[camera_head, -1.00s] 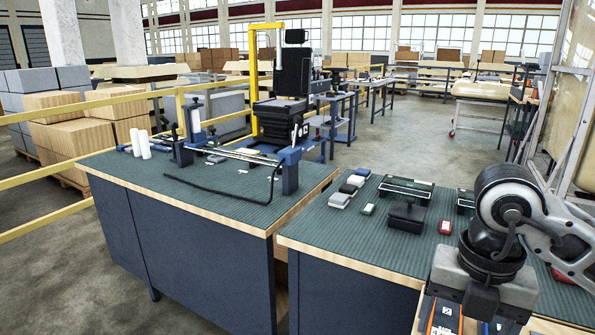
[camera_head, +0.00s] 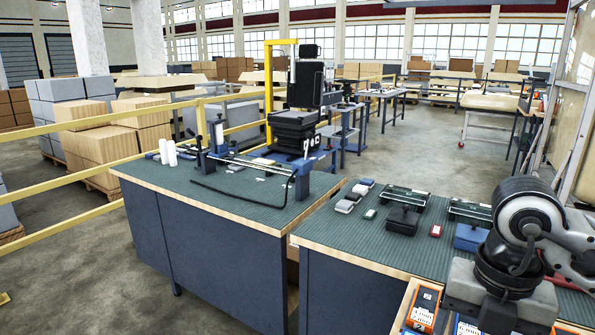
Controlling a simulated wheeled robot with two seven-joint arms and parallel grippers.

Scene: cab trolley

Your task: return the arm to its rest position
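My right arm comes in from the right edge, with its wrist (camera_head: 510,245) low at the right of the head view. The gripper body (camera_head: 500,295) points downward, and its fingers are below the frame or hidden, so I cannot see whether they are open or hold anything. It hangs in front of the right workbench. My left arm and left gripper are not in view.
The right workbench (camera_head: 358,237) carries small boxes, black stands and a blue box (camera_head: 472,237). Orange-topped items (camera_head: 423,308) lie by the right gripper. The left workbench (camera_head: 240,213) holds a machine and white cylinders (camera_head: 168,152). Yellow rails (camera_head: 80,178) stand at left.

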